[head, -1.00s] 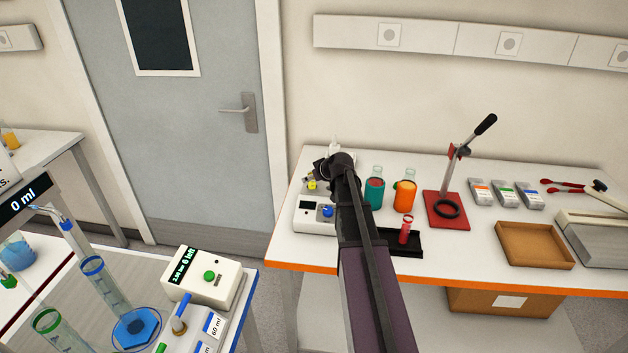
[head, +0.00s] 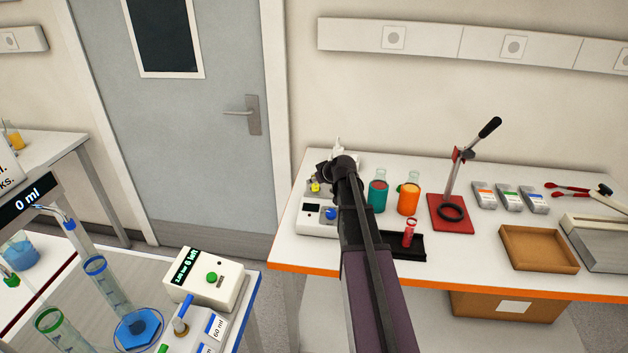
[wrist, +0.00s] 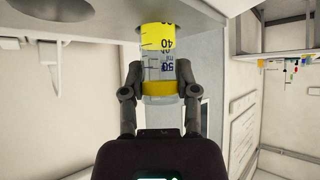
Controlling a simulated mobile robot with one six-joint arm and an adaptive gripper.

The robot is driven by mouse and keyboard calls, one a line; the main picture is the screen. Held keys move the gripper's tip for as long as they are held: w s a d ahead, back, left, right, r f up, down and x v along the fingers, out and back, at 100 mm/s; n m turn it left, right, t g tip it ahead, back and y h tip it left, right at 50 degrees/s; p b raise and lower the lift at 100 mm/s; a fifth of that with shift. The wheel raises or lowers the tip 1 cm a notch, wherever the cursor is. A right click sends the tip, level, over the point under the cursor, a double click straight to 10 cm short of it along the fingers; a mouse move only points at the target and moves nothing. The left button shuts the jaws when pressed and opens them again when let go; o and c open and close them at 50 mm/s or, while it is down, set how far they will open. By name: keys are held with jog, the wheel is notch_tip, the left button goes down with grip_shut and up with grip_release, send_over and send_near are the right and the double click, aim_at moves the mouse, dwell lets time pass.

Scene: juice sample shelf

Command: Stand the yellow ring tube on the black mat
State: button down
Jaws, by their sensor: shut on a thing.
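My gripper (wrist: 160,85) is shut on the yellow ring tube (wrist: 161,66), a clear graduated tube with a yellow band and yellow contents. The wrist view looks upside down. The tube's far end meets a pale surface at a dark opening, and I cannot tell how deep it goes. In the head view my gripper is mostly hidden behind my arm, with a bit of yellow (head: 315,187) showing beside it above a white device (head: 314,229). A flat black piece, which looks like the black mat (head: 404,254), lies right of my arm, partly hidden by it.
A red tube (head: 409,233) stands on the black piece. Teal (head: 377,195) and orange (head: 408,201) flasks stand behind it, and a red-based stand (head: 447,219) to the right. A brown tray (head: 539,247) lies further right. White tabletop shows between them.

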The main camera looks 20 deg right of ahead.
jog(key=shift+r+p, duration=1)
jog(key=shift+r, duration=0.05)
dwell(0.9)
jog(key=shift+r+p, duration=2.4)
jog(key=shift+s, duration=0.1)
